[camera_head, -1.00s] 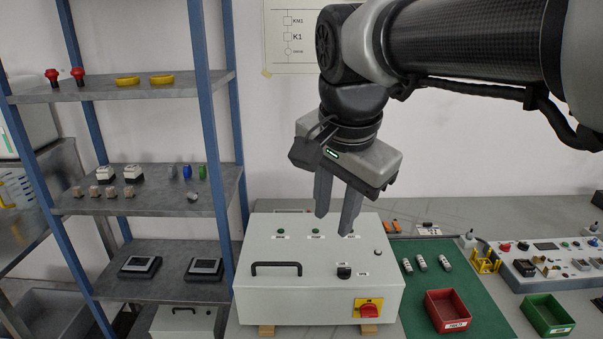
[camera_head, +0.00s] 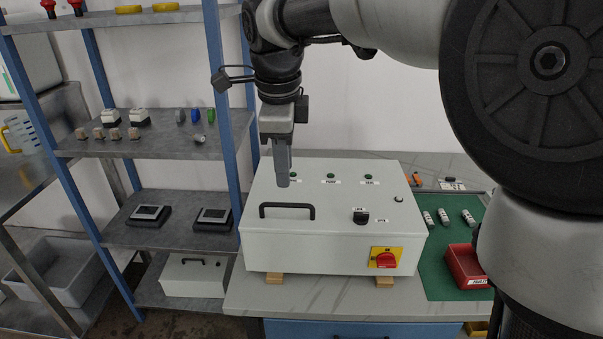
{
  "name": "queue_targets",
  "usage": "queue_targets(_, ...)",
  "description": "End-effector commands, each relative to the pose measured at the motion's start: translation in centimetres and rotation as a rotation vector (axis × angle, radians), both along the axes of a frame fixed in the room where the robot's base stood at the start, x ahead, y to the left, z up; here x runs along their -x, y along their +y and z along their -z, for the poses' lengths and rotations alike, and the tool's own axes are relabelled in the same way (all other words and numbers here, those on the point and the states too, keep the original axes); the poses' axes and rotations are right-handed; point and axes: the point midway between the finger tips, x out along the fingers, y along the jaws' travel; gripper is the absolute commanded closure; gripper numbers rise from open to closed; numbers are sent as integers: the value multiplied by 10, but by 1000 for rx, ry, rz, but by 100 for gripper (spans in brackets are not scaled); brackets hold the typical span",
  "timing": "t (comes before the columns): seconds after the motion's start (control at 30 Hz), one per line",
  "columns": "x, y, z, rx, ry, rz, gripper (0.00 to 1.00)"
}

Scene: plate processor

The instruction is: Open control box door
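The control box (camera_head: 335,240) is a pale grey case lying on wooden blocks on the table, with its door on the upper face, shut. A black bar handle (camera_head: 287,206) sits at the left of its face. A black knob (camera_head: 360,216) and a red rotary switch on a yellow plate (camera_head: 386,258) are at the right. My gripper (camera_head: 282,182) points down above the back left of the box, just behind the handle in the picture, and looks apart from it. I see its fingers edge-on, so their opening is hidden.
A blue-posted shelf (camera_head: 221,110) stands close on the left. A green mat (camera_head: 445,285) with a red bin (camera_head: 468,268) and small parts lies right of the box. The table front edge (camera_head: 350,306) is bare. My arm covers the upper right.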

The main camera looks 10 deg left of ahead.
Motion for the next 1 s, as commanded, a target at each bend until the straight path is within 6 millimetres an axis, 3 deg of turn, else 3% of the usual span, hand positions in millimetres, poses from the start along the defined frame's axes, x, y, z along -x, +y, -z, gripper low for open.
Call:
queue_targets(0.03,-2,0,15,2,3,0,72)
queue_targets(0.2,-9,0,49,1,3,-1,72)
queue_targets(0.4,-15,1,76,0,1,-1,72)
queue_targets(0.83,-17,1,86,-1,-1,0,72)
queue_targets(0.87,-17,1,86,-1,-1,0,74)
queue_targets(1.0,-17,1,86,-1,-1,0,97)
